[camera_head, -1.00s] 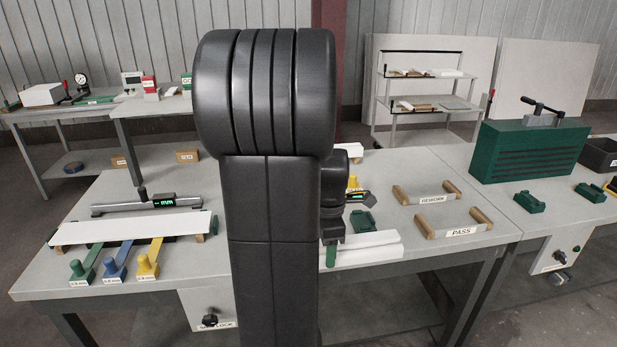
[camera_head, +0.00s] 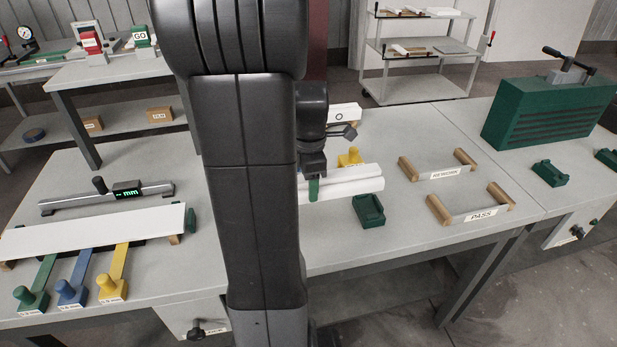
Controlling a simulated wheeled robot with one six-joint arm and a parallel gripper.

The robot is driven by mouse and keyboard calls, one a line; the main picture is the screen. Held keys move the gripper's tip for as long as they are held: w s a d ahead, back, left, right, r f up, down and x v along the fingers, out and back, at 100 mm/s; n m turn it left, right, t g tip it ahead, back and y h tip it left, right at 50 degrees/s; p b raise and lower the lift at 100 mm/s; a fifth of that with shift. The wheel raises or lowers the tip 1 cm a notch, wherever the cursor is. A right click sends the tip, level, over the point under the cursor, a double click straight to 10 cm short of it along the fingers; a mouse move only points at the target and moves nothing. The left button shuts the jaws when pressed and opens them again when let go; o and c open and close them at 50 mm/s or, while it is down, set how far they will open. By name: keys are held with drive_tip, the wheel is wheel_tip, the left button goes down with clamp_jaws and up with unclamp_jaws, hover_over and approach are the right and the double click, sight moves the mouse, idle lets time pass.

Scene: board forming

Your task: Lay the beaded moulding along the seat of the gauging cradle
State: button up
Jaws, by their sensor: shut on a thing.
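The white beaded moulding (camera_head: 345,181) is a long pale strip right of my arm in the head view. My gripper (camera_head: 313,189) is shut on its left part, with a green fingertip showing in front. The moulding hangs behind a small green block (camera_head: 368,210), seemingly above the table; its clearance is hard to judge. My arm hides its left end. No cradle can be named surely. At left, a long white piece (camera_head: 95,229) lies over wooden supports with a green end piece (camera_head: 190,220); this may be the gauging cradle.
Green, blue and yellow gauges (camera_head: 113,273) lie at the table's front left, before a bar with an mm display (camera_head: 126,190). PASS (camera_head: 480,215) and REWORK (camera_head: 443,174) racks stand right. A yellow piece (camera_head: 350,157) is behind the moulding.

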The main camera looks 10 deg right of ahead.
drive_tip(key=shift+r, duration=0.1)
drive_tip(key=shift+f+b, duration=2.7)
drive_tip(key=shift+f, duration=1.4)
drive_tip(key=shift+f, duration=0.25)
drive_tip(key=o, duration=2)
wheel_tip(320, 180, up, 14)
drive_tip(key=shift+f, duration=0.15)
